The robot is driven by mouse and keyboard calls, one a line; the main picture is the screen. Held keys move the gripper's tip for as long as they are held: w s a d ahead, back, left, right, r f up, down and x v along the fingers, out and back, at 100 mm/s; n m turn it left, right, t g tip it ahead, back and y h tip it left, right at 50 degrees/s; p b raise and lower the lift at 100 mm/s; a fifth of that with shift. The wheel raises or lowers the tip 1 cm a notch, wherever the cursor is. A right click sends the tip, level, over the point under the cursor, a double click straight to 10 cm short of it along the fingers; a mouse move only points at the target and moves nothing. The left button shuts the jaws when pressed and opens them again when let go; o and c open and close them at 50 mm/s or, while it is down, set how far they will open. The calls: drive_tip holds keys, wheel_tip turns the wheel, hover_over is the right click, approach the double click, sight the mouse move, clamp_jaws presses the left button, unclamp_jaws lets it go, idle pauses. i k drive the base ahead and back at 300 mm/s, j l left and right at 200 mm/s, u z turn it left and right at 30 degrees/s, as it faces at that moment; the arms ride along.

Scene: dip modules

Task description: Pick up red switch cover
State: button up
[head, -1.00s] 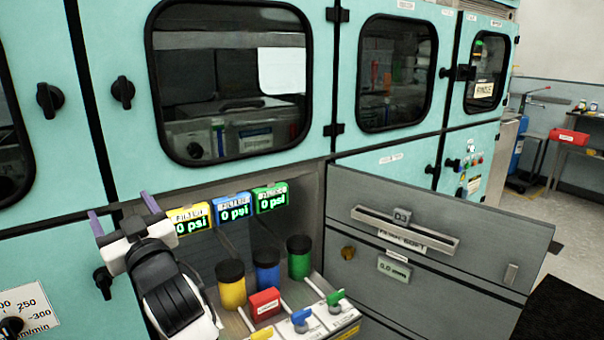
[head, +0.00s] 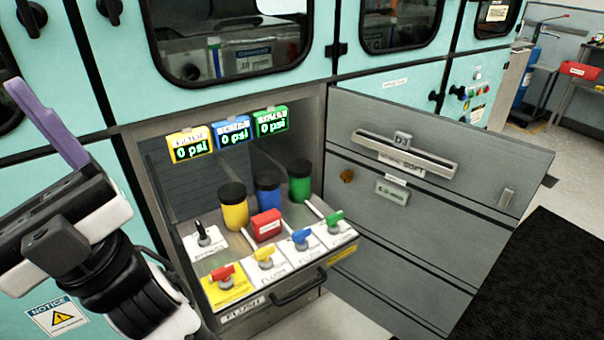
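The red switch cover (head: 266,225) is a small red box with a pale label. It sits on the pulled-out drawer panel, in front of the yellow, blue and green cylinders. My gripper (head: 42,122) is at the left of the head view, well apart from the cover and nearer the camera. One purple finger shows, set at the outer end of the palm, with empty space beside it. The other finger is out of the frame. The gripper looks open and holds nothing that I can see.
Black-capped yellow (head: 233,206), blue (head: 267,194) and green (head: 299,182) cylinders stand close behind the cover. Valve handles, including a red one (head: 222,273) and a yellow one (head: 264,255), line the front. An open grey panel (head: 430,215) stands at right.

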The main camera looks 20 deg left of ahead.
sight(267, 225)
drive_tip(key=i+l, duration=0.25)
drive_tip(key=i+l+u, duration=0.15)
drive_tip(key=u, duration=0.2)
drive_tip(key=i+l+u, duration=0.1)
drive_tip(key=u, duration=0.25)
drive_tip(key=l+u, duration=0.1)
drive_tip(key=u, duration=0.8)
